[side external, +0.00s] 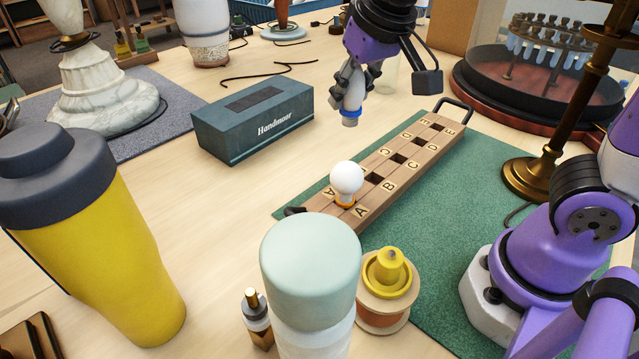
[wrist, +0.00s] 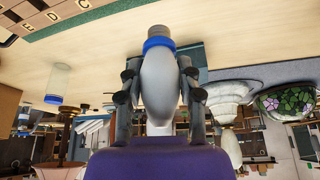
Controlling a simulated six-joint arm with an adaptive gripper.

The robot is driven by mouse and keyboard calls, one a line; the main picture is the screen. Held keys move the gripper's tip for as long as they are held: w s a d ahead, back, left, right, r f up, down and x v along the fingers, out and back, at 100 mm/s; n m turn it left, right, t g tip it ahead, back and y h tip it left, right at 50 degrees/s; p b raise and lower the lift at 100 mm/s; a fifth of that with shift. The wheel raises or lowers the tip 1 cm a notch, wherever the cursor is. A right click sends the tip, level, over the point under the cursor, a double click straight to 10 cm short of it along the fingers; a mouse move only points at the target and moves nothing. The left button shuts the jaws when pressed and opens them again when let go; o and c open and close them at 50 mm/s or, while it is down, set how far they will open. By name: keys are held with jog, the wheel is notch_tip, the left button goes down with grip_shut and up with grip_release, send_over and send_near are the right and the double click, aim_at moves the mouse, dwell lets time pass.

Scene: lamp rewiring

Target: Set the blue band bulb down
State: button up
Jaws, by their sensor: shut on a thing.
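My gripper (side external: 355,78) is shut on the blue band bulb (side external: 350,103) and holds it in the air beyond the wooden rack. The bulb hangs base down, with its blue band just above the grey base. In the wrist view the fingers grip the white glass of the bulb (wrist: 158,82) from both sides. The wooden rack (side external: 376,206) has lettered square holes and stands on a green mat (side external: 450,232). A white bulb with an orange band (side external: 346,180) stands in the rack near the A label. Several other holes look empty.
A dark teal Handmoor box (side external: 253,125) lies left of the rack. A clear glass jar (side external: 386,78) is behind my gripper. A yellow tumbler (side external: 95,235), a mint-capped bottle (side external: 310,270) and a spool (side external: 387,290) stand in front. Bare table lies between box and rack.

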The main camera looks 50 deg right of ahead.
jog(key=w+a+n+y, duration=0.25)
jog(key=a+n, duration=0.55)
jog(key=a, duration=1.1)
jog(key=shift+y, duration=0.25)
jog(key=f, duration=1.7)
jog(key=shift+s+a+f, duration=0.15)
jog(key=shift+s, duration=0.15)
jog(key=o, duration=1)
jog(key=shift+f, duration=0.1)
jog(key=shift+o, duration=0.2)
